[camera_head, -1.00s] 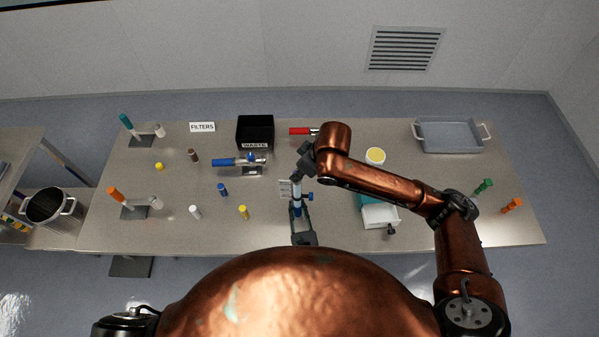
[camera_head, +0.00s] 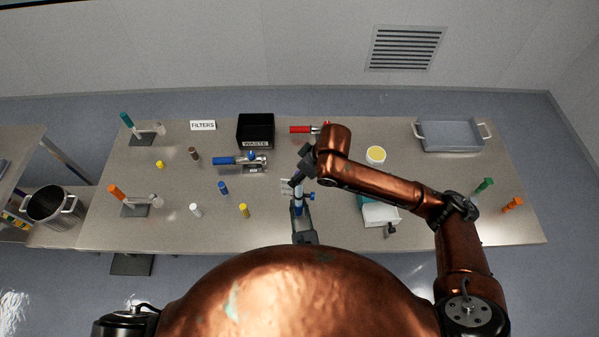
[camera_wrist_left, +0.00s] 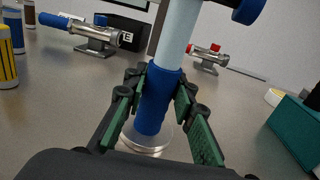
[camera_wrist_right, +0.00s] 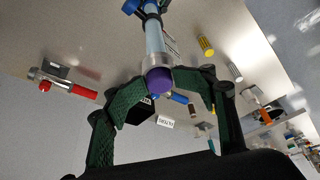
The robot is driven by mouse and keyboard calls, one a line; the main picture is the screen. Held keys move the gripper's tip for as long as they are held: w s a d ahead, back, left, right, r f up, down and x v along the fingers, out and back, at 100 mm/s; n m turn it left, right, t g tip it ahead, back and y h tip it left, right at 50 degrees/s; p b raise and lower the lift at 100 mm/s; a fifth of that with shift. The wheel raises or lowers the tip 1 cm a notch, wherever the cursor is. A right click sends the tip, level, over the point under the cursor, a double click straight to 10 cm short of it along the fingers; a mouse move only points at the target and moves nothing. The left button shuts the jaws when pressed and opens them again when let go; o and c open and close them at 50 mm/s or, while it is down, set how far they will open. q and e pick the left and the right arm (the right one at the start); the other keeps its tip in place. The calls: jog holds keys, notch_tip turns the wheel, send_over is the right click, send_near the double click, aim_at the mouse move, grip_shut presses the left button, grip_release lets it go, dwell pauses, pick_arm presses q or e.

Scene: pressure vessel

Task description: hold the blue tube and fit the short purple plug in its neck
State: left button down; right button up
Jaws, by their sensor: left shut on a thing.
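The blue tube (camera_wrist_left: 158,100) stands roughly upright, with a pale blue upper length and a side knob. My left gripper (camera_wrist_left: 160,97) is shut around its dark blue lower part. In the head view the tube (camera_head: 298,193) is below my right gripper (camera_head: 300,167). The right fingers are spread on either side of the plug and look open. How deep the plug sits is hidden.
A blue-handled valve piece (camera_head: 236,160) and black waste bin (camera_head: 254,133) stand left of the tube. Small coloured plugs (camera_head: 223,188) are scattered at left. A white box (camera_head: 379,216) is close right, and a grey tray (camera_head: 449,135) at back right.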

pick_arm(q)
jog(key=shift+w, duration=0.15)
pick_arm(e)
jog(key=shift+s+f, duration=0.1)
jog(key=shift+f, duration=0.1)
pick_arm(q)
jog(key=shift+a, duration=0.1)
pick_arm(e)
jog(key=shift+r, duration=0.25)
pick_arm(q)
jog(key=shift+f, duration=0.1)
pick_arm(e)
jog(key=v, duration=1.3)
jog(key=shift+w+a, duration=0.2)
jog(key=shift+w, duration=0.1)
jog(key=shift+r, duration=0.15)
pick_arm(q)
jog(key=c, duration=1.5)
grip_release()
jog(key=shift+c, duration=0.2)
jog(key=shift+s+d, duration=0.2)
jog(key=shift+s, duration=1.05)
jog(key=shift+s+d, duration=0.25)
jog(key=shift+s, duration=0.95)
jog(key=shift+s+d, duration=0.2)
jog(key=shift+s, duration=1.05)
